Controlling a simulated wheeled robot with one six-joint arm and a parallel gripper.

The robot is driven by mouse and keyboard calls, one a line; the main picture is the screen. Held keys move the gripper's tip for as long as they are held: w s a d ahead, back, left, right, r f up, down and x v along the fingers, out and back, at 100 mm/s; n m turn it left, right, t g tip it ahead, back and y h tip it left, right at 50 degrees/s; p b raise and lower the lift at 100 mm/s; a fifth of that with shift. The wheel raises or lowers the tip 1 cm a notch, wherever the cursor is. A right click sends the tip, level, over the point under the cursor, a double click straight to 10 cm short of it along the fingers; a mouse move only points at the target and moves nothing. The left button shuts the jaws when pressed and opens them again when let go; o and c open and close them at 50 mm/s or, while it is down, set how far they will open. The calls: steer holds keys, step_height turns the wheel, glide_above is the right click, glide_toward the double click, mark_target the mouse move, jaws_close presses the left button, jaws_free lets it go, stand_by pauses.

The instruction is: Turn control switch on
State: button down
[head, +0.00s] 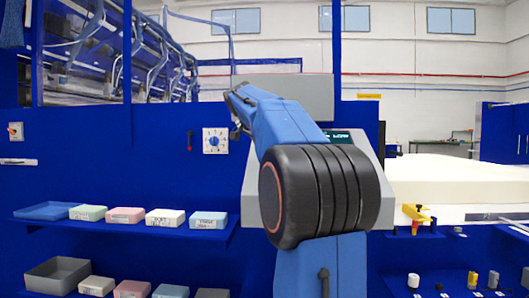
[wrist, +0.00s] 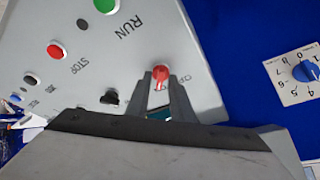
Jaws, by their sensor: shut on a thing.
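A grey sloped control panel (wrist: 125,55) fills the upper left of the wrist view. A red knob (wrist: 160,73) on it, which appears to be the control switch, lies between my fingertips. My gripper (wrist: 161,80) is shut on this red knob. The lettering beside the knob is partly hidden and hard to read, so its setting cannot be told. In the head view the control panel (head: 250,192) stands behind my arm, which hides most of it; my gripper is not visible there.
A green RUN button (wrist: 104,5), a red STOP button (wrist: 56,51) and a black knob (wrist: 110,97) sit on the same panel. A numbered blue dial (wrist: 305,71) is on the blue wall to the right. Shelves with foam blocks (head: 165,218) stand at left.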

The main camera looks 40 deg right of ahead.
stand_by(0.4)
steer(key=c, duration=1.9)
jaws_free()
steer(key=v, duration=1.7)
steer(key=shift+a, duration=0.15)
steer(key=s+a+f+n+y, duration=0.3)
steer(key=s+a+f+n, duration=0.3)
steer(key=f, duration=1.1)
steer(key=s+a+f+n+y, duration=0.3)
steer(key=s+a+f+n, duration=0.3)
steer(key=f, duration=1.2)
steer(key=s+a+f+n+t+y, duration=0.1)
steer(key=s+a+f+n, duration=0.5)
steer(key=s+a+f, duration=0.6)
steer(key=a+f+y, duration=0.1)
steer(key=a+f, duration=0.4)
steer(key=shift+s+f+n+y, duration=0.35)
steer(key=shift+f+n+y, duration=0.05)
